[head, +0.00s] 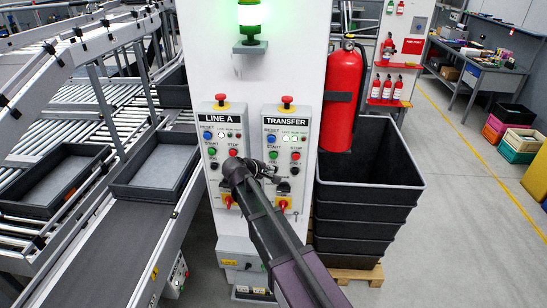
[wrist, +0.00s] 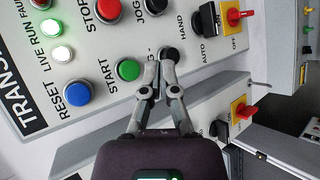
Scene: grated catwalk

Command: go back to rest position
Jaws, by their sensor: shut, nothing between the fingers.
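My gripper (head: 268,171) is in front of the TRANSFER panel (head: 267,124), at its lower left near the LINE A panel (head: 207,128). In the wrist view my gripper (wrist: 160,66) is shut and empty. Its fingertips are at the black JOG- button (wrist: 171,54) and partly cover its label; I cannot tell whether they touch it. The green START button (wrist: 127,70), blue RESET button (wrist: 77,93) and red STOP button (wrist: 107,9) are clear of the fingers. The AUTO/HAND selector (wrist: 207,18) is to their right. My arm hides part of the LINE A panel.
A red fire extinguisher (head: 344,98) and stacked dark bins (head: 367,199) stand right of the white column. A conveyor (head: 117,244) with grey trays runs along the left. A green beacon (head: 250,14) is lit above.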

